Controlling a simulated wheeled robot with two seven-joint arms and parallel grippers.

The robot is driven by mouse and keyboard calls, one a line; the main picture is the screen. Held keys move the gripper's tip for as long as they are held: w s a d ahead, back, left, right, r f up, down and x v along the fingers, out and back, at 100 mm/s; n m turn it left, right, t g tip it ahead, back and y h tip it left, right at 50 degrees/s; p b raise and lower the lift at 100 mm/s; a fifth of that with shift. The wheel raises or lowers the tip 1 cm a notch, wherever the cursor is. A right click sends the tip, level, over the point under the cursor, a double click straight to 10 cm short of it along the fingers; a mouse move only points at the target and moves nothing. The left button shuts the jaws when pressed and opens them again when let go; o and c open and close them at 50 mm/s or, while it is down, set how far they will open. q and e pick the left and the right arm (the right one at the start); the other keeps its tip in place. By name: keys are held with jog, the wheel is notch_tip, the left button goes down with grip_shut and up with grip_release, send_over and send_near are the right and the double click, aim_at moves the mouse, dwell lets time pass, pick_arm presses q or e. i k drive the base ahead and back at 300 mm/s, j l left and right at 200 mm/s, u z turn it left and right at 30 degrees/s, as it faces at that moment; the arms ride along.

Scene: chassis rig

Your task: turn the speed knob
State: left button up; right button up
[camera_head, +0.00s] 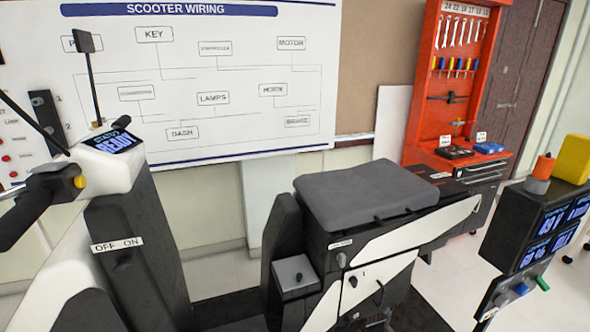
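I cannot tell for certain which control is the speed knob. On the right, a dark console (538,228) with lit blue readouts has a panel below it carrying a blue knob (521,289) and a green knob (542,284). An orange knob-like part (543,166) on a grey base stands on top of the console. On the left, the scooter's front column has an OFF/ON label (117,244) with a dark round switch (122,261) under it. Small labels on these parts are too small to read. Neither of my grippers is in view.
The scooter's grey seat (365,195) stands in the middle. Its handlebar grip (30,205), mirror (85,42) and lit dash display (113,141) are at left. A red tool cabinet (415,105) stands behind. A yellow block (573,158) sits on the console. Floor shows between seat and console.

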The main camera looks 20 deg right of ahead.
aim_at(502, 301)
jog(key=k+l+z, duration=0.2)
jog(key=l, duration=0.2)
jog(key=k+l+z, duration=0.25)
jog(key=l, duration=0.2)
jog(key=l+z, duration=0.2)
jog(key=l, duration=0.25)
jog(key=k+l+z, duration=0.2)
jog(key=l, duration=0.3)
jog(key=l+z, duration=0.2)
jog(key=l, duration=0.3)
